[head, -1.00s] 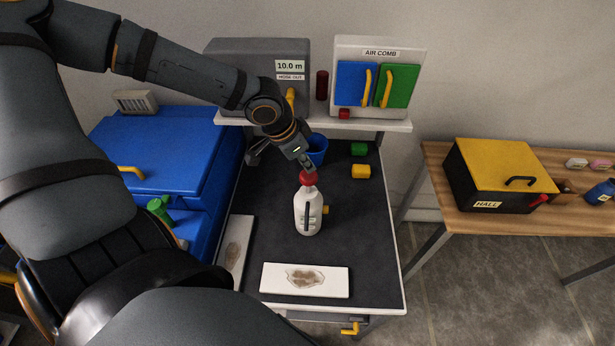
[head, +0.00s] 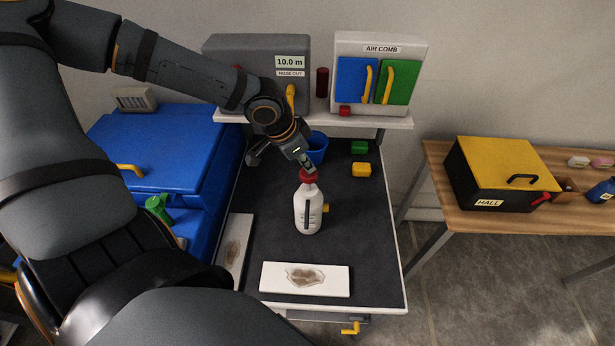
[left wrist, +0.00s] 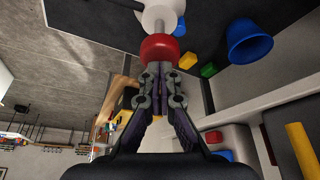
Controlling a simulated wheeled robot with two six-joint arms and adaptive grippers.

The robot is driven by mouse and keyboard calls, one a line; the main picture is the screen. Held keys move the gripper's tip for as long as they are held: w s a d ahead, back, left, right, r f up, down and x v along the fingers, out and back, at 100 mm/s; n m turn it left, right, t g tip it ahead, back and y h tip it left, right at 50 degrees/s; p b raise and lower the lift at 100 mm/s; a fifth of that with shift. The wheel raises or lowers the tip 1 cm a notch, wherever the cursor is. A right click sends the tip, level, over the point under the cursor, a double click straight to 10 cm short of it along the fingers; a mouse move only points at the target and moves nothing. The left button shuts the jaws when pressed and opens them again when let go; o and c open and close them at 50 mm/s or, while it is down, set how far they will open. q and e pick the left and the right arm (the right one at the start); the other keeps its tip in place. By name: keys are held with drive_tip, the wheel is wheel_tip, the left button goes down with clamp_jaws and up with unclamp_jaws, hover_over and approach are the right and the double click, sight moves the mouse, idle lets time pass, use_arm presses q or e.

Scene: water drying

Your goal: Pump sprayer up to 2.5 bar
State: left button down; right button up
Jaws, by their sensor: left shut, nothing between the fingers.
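The sprayer is a white bottle (head: 308,211) standing upright on the dark table top. A dark vertical strip runs down its front and a small yellow part (head: 326,208) sticks out at its right side. Its red pump knob (head: 310,177) is on top; in the left wrist view the red knob (left wrist: 160,47) sits on a grey rod (left wrist: 181,25). My left gripper (head: 307,166) is shut and empty, its fingertips pointing down at the knob, at or very near its top. I cannot read any pressure. My right gripper is not in view.
A white board (head: 335,281) with a brown stain lies in front of the bottle, another (head: 232,254) at the left. A blue cup (head: 318,147), green block (head: 359,147) and yellow block (head: 361,169) stand behind. The table's right side is clear.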

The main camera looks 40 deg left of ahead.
use_arm(q)
drive_tip(key=shift+f+b, duration=1.35)
drive_tip(key=shift+f, duration=0.3)
wheel_tip(320, 180, up, 4)
drive_tip(key=p, duration=0.4)
drive_tip(key=shift+r, duration=0.15)
drive_tip(key=shift+r, duration=0.1)
wheel_tip(320, 180, up, 5)
drive_tip(key=p, duration=0.5)
